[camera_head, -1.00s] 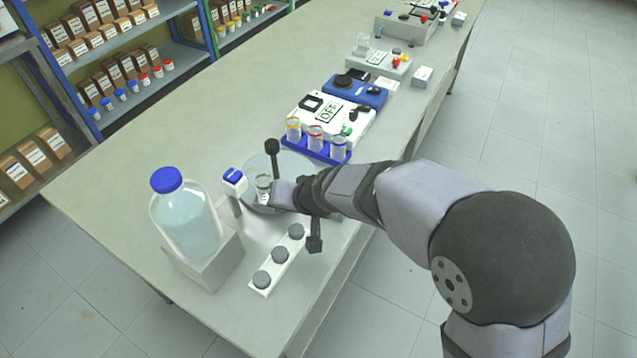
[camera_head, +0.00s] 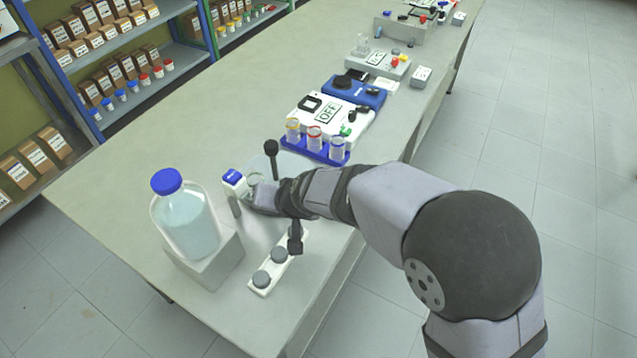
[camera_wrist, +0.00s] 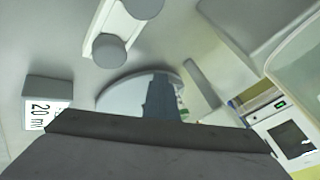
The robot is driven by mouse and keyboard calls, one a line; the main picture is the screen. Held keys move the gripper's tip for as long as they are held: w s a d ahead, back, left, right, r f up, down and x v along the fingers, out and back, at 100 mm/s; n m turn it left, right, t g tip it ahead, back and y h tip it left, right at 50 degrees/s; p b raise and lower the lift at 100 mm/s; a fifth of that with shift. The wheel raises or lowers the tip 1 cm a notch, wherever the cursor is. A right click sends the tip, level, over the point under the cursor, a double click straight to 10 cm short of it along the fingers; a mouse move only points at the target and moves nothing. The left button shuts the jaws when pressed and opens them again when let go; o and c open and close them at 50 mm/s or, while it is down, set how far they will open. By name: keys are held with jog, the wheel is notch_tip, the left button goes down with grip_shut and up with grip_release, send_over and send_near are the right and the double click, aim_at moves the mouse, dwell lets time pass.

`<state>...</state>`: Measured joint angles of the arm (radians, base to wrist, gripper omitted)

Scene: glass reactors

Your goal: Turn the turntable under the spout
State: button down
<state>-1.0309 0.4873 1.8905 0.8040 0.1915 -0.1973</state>
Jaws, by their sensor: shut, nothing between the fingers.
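The turntable (camera_head: 262,164) is a flat grey disc on the bench, mostly hidden by my arm in the head view. Its pale edge also shows in the wrist view (camera_wrist: 118,92). A small clear glass vessel (camera_head: 253,179) stands at the disc, partly hidden. The white spout post with a blue top (camera_head: 233,180) stands just left of it. My gripper (camera_head: 260,200) is shut and empty, low at the front edge of the disc, close to the vessel. I cannot tell whether it touches either one.
A blue-capped bottle (camera_head: 187,222) on a grey block stands at the left. A white strip with grey knobs (camera_head: 273,272) lies in front. A blue rack with capped tubes (camera_head: 316,148) stands behind my arm.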

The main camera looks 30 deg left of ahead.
jog(key=shift+s+a+r, duration=0.1)
dwell(0.5)
jog(key=shift+b, duration=0.5)
jog(key=d+b, duration=0.1)
jog(key=d, duration=0.1)
jog(key=d+b, duration=0.1)
jog(key=shift+d+f+b, duration=0.25)
jog(key=shift+b, duration=0.1)
jog(key=s+p+v, duration=0.1)
jog(key=p+v, duration=0.1)
jog(key=v, duration=0.8)
jog(key=shift+s+r, duration=0.2)
jog(key=shift+s, duration=0.2)
jog(key=shift+a, duration=0.15)
